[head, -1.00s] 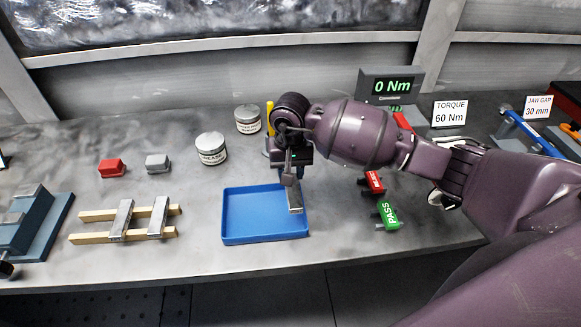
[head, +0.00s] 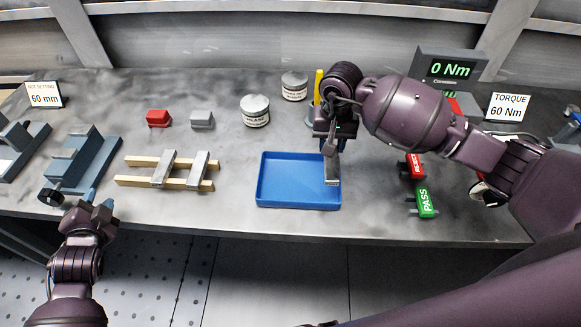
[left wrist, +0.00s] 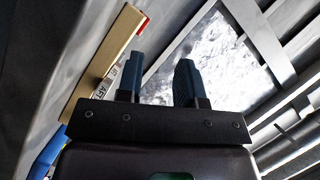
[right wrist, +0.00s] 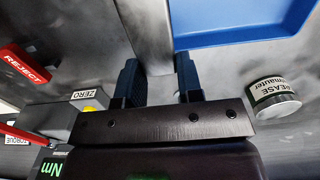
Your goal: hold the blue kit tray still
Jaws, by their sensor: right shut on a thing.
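The blue kit tray (head: 285,203) lies flat on the bench, and its floor looks empty apart from the right side. My right gripper (head: 330,146) is above the tray's right rear edge, shut on a grey metal bar (head: 332,169) that hangs at the tray's right side. In the right wrist view the bar (right wrist: 148,30) runs out between the fingers, with the tray (right wrist: 240,28) beside it. Whether the bar touches the tray I cannot tell. My left gripper (head: 90,204) is open and empty near the bench's front edge, far left of the tray; its fingers (left wrist: 160,82) stand apart.
Wooden rails (head: 135,182) with two metal bars lie left of the tray. A blue-grey fixture (head: 88,165) is near my left gripper. Grease tins (head: 256,112) stand behind the tray. REJECT (head: 411,166) and PASS (head: 426,200) blocks are to its right.

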